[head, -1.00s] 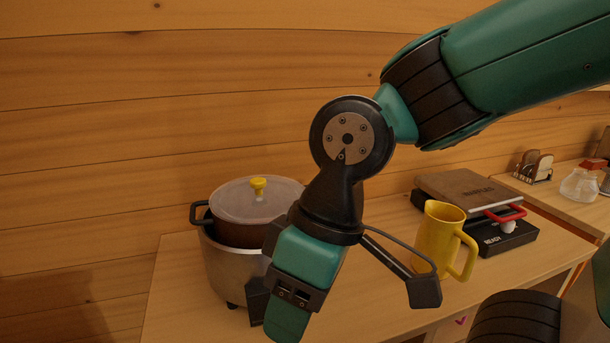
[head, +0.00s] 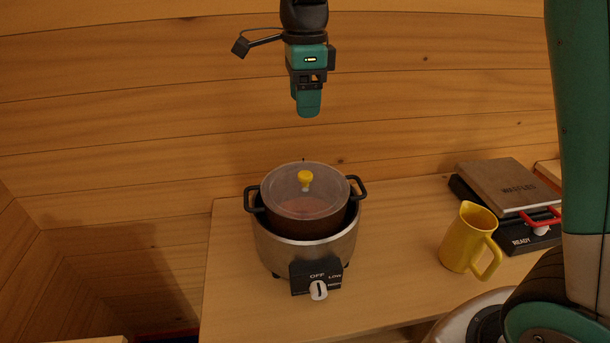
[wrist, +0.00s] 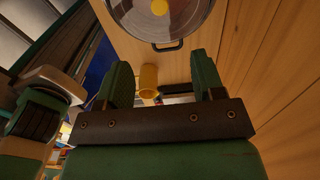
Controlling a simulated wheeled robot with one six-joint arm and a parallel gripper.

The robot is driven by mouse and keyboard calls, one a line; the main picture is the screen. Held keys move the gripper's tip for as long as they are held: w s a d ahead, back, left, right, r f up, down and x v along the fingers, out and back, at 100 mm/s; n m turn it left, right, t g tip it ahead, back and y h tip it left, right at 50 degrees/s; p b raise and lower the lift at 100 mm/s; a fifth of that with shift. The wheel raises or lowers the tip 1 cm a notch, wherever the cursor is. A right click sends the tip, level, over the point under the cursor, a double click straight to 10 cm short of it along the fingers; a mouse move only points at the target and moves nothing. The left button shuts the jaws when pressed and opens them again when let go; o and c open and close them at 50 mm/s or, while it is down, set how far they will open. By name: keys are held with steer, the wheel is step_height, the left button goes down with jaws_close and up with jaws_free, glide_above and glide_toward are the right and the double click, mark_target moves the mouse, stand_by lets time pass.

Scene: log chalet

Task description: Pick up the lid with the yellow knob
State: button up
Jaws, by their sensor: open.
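The lid (head: 318,181) with the yellow knob (head: 305,177) is clear and round. It rests on a dark pot with black side handles, set in a silver cooker (head: 300,254). In the wrist view the lid (wrist: 184,17) and its knob (wrist: 160,7) are cut by the top edge. My gripper (head: 308,112) hangs pointing down, well above the lid and apart from it. In the wrist view my gripper (wrist: 163,80) has its two green fingers spread with nothing between them.
A yellow pitcher (head: 464,241) stands to the right on the wooden table (head: 398,225). Farther right is a waffle maker (head: 508,187) with a red handle. The log wall (head: 130,130) rises behind. The table between cooker and pitcher is clear.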

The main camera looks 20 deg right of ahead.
steer(key=p, duration=0.3)
glide_above(305, 174)
step_height(305, 174, down, 12)
steer(key=shift+r, duration=0.15)
steer(key=shift+f+p, duration=1.7)
steer(key=shift+f, duration=0.95)
jaws_close()
steer(key=shift+r, duration=0.1)
